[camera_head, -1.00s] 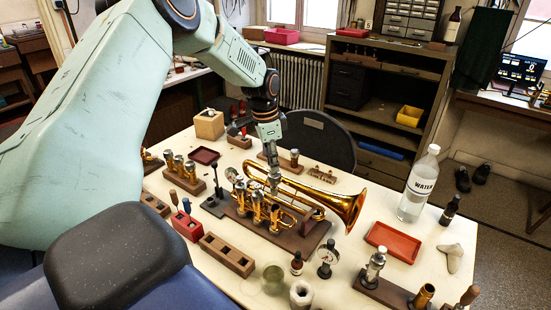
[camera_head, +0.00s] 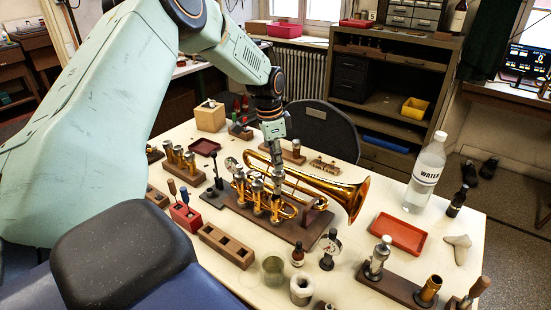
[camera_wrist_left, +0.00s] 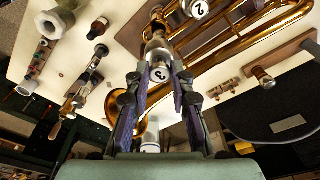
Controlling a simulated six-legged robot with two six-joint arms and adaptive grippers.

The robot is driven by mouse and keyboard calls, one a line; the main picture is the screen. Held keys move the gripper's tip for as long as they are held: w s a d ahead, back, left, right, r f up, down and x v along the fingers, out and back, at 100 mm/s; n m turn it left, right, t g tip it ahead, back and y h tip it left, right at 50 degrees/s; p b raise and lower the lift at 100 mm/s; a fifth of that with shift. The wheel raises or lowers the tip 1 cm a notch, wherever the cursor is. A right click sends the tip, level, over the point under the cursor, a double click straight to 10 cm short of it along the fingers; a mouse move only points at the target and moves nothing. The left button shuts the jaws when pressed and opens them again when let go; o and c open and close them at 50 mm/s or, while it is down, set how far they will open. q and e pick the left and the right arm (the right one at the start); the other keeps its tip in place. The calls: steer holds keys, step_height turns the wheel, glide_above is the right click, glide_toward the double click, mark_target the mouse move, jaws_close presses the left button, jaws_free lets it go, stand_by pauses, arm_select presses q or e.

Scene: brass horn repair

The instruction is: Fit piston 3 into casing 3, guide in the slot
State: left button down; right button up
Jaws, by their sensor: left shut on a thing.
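The brass trumpet (camera_head: 352,194) lies on a brown wooden stand (camera_head: 312,232), its valve casings (camera_head: 257,200) upright. My left gripper (camera_head: 278,172) points down over the right end of the valve group. In the left wrist view, my left gripper (camera_wrist_left: 160,82) is shut on a piston (camera_wrist_left: 158,48), with its pale numbered cap between the fingers. The piston is in line with a casing; I cannot tell how deep it sits or where its guide is. Another numbered cap (camera_wrist_left: 196,8) shows beside it. My right gripper is not in view.
A dark post stand (camera_head: 212,190) and an empty wooden block (camera_head: 227,245) stand left of the trumpet. A red tray (camera_head: 396,236) and water bottle (camera_head: 426,172) are right.

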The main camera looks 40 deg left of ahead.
arm_select(q)
steer(key=shift+s+a+r, duration=0.2)
steer(key=shift+s+a, duration=0.05)
steer(key=shift+s, duration=0.25)
steer(key=shift+d+p, duration=0.1)
steer(key=shift+p, duration=0.3)
steer(key=shift+w+f, duration=0.15)
steer(key=shift+w, duration=0.05)
steer(key=shift+s, duration=0.35)
steer(key=shift+w, duration=0.55)
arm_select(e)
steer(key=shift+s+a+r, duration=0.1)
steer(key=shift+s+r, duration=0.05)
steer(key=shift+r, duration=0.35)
arm_select(q)
steer(key=shift+s, duration=0.15)
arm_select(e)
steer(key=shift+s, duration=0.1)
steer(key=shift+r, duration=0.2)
